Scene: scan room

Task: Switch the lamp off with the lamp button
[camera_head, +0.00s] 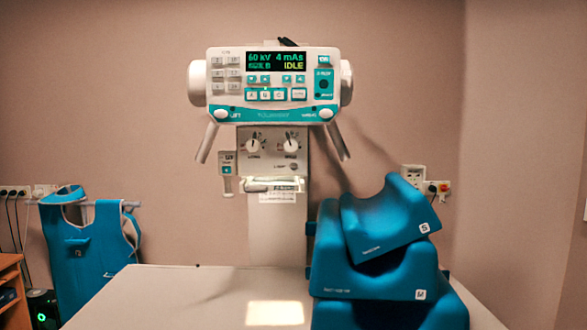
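The x-ray head (272,85) hangs above the table, its display reading 60 kV, 4 mAs and IDLE. Below it is the grey collimator panel (272,142) with two white knobs. Under the right knob is a small round grey button (294,166) beside a tiny label that seems to read LAMP. A bright warm patch of light (275,313) lies on the table top below, so the lamp appears lit. Neither of my grippers is in view.
The pale table (185,290) fills the lower middle. Blue foam supports (375,265) are stacked on its right side. A blue apron (85,245) hangs at the left. Two handles slope down beside the head. The table's left part is clear.

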